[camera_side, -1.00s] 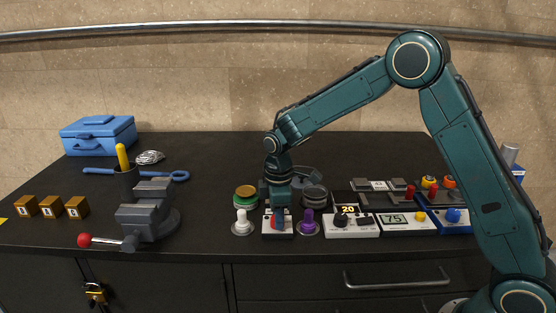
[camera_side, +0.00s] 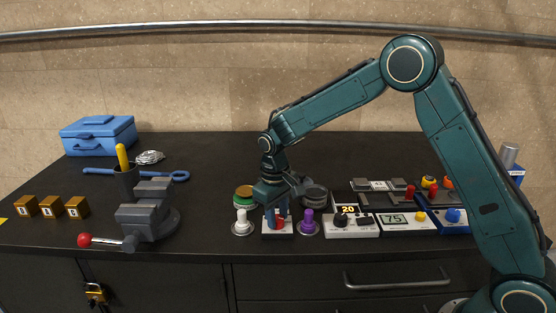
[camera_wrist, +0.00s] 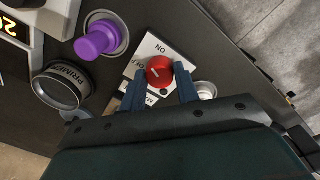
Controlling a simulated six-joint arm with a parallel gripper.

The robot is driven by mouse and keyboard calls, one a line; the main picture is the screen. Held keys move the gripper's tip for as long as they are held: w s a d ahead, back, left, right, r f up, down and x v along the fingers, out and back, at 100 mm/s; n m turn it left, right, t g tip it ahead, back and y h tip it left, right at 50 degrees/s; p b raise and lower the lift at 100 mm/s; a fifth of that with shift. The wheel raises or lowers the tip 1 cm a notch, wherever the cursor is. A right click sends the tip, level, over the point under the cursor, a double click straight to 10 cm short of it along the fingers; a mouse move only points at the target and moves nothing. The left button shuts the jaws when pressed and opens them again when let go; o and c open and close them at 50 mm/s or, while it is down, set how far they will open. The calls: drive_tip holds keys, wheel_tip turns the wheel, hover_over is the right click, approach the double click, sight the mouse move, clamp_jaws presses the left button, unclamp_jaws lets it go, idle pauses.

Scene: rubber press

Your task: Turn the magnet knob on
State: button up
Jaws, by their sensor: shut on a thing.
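The magnet knob (camera_wrist: 160,70) is a round red knob with a pale pointer line on a white switch plate (camera_wrist: 152,48) marked ON and OFF. In the wrist view it sits between the two blue fingers of my gripper (camera_wrist: 160,84), one on each side, and the gripper is shut on it. In the side view my gripper (camera_side: 277,222) points down over the white plate, with a little red of the knob showing by the fingers. Part of the plate's lettering is hidden behind the fingers.
A purple knob (camera_side: 308,222) stands close right of the plate and a white knob (camera_side: 242,222) close left. Display boxes (camera_side: 351,224) stand at right. A grey vise (camera_side: 148,215) stands at left.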

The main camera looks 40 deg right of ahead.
drive_tip(key=m, duration=0.3)
drive_tip(key=shift+w+m, duration=0.1)
drive_tip(key=shift+m, duration=2.1)
drive_tip(key=o, duration=1)
drive_tip(key=r, duration=1.3)
drive_tip(key=shift+w+a+r, duration=0.2)
drive_tip(key=shift+a+r, duration=0.2)
